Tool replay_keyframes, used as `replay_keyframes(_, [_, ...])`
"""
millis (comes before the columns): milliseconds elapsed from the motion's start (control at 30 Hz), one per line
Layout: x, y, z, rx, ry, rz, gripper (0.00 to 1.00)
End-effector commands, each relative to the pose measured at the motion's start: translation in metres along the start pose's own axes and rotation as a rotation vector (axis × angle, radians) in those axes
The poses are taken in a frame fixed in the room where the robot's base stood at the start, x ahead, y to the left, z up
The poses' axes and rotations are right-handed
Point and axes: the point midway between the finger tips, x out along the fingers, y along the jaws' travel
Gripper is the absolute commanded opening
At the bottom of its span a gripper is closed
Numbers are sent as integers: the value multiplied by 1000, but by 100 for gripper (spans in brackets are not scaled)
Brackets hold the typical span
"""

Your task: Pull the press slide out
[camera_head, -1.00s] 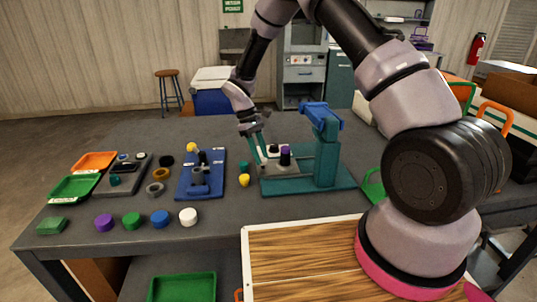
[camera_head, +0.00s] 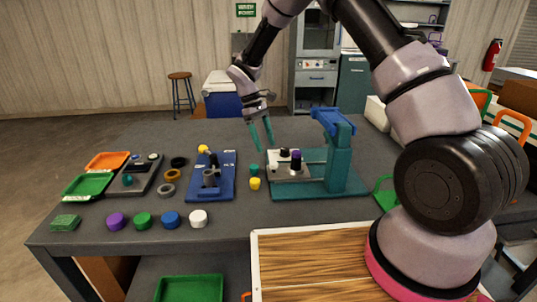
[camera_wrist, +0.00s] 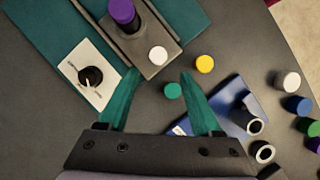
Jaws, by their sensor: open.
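The teal press (camera_head: 340,172), with a blue top, stands on its base on the grey table. Its grey slide (camera_head: 288,177) lies low on the base's left part and carries a purple cylinder (camera_head: 296,164) and a small white knob (camera_wrist: 158,56). In the wrist view the slide's near end (camera_wrist: 150,70) reaches slightly past the base's edge. My gripper (camera_head: 262,134) is open and empty, above and left of the slide. In the wrist view its teal fingers (camera_wrist: 158,78) are spread apart, with the slide's end ahead of the left finger. No contact with the slide shows.
A white panel with a black dial (camera_wrist: 90,77) sits beside the slide. A yellow piece (camera_head: 255,183), a small teal piece (camera_head: 254,169) and a blue fixture (camera_head: 207,176) stand left of the press.

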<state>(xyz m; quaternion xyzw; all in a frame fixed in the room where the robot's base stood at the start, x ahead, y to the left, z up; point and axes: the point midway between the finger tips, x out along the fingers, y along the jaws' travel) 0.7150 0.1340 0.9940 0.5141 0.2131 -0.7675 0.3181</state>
Motion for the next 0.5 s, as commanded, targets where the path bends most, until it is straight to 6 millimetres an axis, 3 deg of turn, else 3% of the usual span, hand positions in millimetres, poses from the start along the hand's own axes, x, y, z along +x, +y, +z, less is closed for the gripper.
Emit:
replay_keyframes(200, [-36, 0, -1, -2, 2, 2, 66])
replay_keyframes(500, [-47, -1, 0, -1, 1, 0, 66])
